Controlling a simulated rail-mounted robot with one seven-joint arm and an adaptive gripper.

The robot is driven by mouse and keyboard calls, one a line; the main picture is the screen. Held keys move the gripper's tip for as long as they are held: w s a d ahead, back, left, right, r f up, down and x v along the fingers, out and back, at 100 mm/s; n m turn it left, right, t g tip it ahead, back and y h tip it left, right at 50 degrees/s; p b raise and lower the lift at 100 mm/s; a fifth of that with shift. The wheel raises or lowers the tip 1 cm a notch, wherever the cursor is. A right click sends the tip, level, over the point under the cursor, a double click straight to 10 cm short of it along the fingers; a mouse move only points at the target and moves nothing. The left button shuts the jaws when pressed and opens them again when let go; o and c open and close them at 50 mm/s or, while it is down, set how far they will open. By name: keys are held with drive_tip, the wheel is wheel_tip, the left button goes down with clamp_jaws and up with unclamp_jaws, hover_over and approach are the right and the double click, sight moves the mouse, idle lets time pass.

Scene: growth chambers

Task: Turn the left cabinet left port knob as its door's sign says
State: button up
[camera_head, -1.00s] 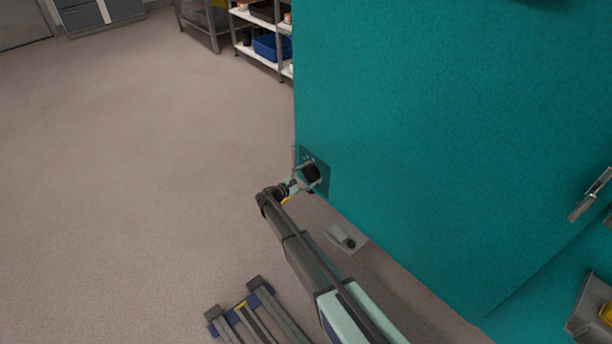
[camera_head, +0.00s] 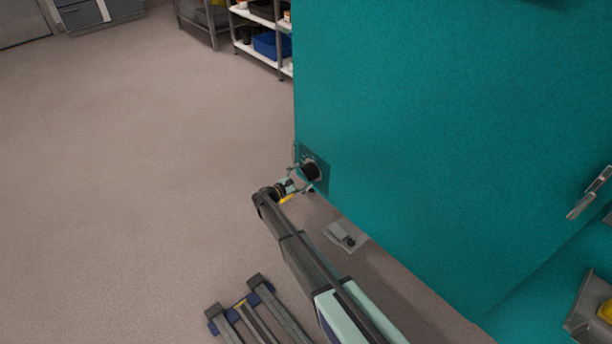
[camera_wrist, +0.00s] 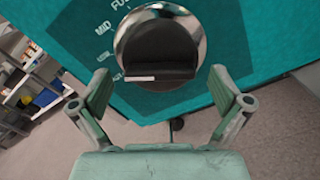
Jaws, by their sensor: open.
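The teal cabinet (camera_head: 450,130) fills the right of the head view, with a darker port plate (camera_head: 318,163) low at its left edge. On the plate is a black round knob (camera_head: 310,171). In the wrist view the knob (camera_wrist: 160,52) sits in a shiny ring, with a white mark at its lower left. White words such as "MID" show on the plate (camera_wrist: 85,35) to its left; the rest is partly cut off. My gripper (camera_wrist: 165,95) is open, its fingers spread to either side below the knob and apart from it. The door's sign is not in view.
A metal door handle (camera_head: 590,193) stands out at the right. A grey floor piece (camera_head: 346,237) lies below the cabinet edge. Shelves with a blue bin (camera_head: 270,45) stand at the back. The floor to the left is clear.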

drive_tip(key=v, duration=1)
drive_tip(key=s+d+r+m+g, duration=0.1)
drive_tip(key=s+d+m+g, duration=0.25)
drive_tip(key=d, duration=0.55)
drive_tip(key=s+d+m+g, duration=0.3)
drive_tip(key=s+d, duration=0.1)
drive_tip(key=d, duration=0.6)
drive_tip(key=s+d+r+m+g+y, duration=0.2)
drive_tip(key=s+d+m+g+y, duration=0.45)
drive_tip(key=s+d, duration=0.8)
drive_tip(key=s+d+r+m+y, duration=0.1)
drive_tip(key=s+r+m+y, duration=0.2)
drive_tip(key=s, duration=0.4)
drive_tip(key=s+r+m+y, duration=0.25)
drive_tip(key=s+m, duration=0.25)
drive_tip(key=s, duration=0.3)
drive_tip(key=s+f+g, duration=0.4)
drive_tip(key=s, duration=0.7)
drive_tip(key=s+f+g, duration=0.4)
drive_tip(key=s, duration=0.8)
drive_tip(key=s+f+g, duration=0.4)
drive_tip(key=s, duration=0.7)
drive_tip(key=w+r+t+p, duration=0.2)
drive_tip(key=r+p, duration=0.6)
drive_tip(key=p, duration=0.4)
drive_tip(key=w+r+t+p, duration=0.3)
drive_tip(key=r+p, duration=0.5)
drive_tip(key=p, duration=0.4)
drive_tip(key=shift+r+y, duration=0.3)
drive_tip(key=shift+r, duration=0.05)
